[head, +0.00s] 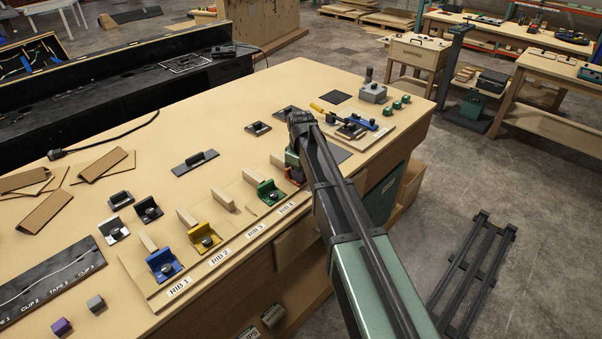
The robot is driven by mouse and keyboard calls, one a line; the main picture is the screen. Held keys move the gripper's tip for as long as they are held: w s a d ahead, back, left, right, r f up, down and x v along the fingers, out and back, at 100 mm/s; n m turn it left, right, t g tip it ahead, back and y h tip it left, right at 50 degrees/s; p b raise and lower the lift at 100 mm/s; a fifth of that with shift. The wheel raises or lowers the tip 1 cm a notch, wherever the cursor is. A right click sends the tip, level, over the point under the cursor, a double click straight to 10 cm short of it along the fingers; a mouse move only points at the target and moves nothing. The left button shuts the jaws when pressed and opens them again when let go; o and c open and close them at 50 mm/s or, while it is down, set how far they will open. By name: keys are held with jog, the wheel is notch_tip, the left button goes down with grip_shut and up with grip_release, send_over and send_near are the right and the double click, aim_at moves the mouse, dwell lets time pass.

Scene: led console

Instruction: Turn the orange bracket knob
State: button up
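A small red-orange piece (296,175), probably the orange bracket, shows at the right end of the rib row on the workbench. Most of it is hidden behind the end of my arm, and I cannot see its knob. My gripper (293,161) is down at this bracket, over or right beside it. The fingers are too small and covered to tell whether they are open or shut, or whether they touch the knob.
A blue bracket (165,264), a yellow bracket (205,237) and a green bracket (269,193), each with a dark knob, stand along the rib row to the left. A dark handled plate (195,162) lies behind. A blue-handled clamp (362,121) sits right of my arm.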

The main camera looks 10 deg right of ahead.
jog(key=shift+c, duration=1.1)
jog(key=shift+m, duration=0.3)
jog(key=m, duration=0.3)
jog(key=shift+m, duration=1.9)
jog(key=o, duration=1)
jog(key=shift+c, duration=0.2)
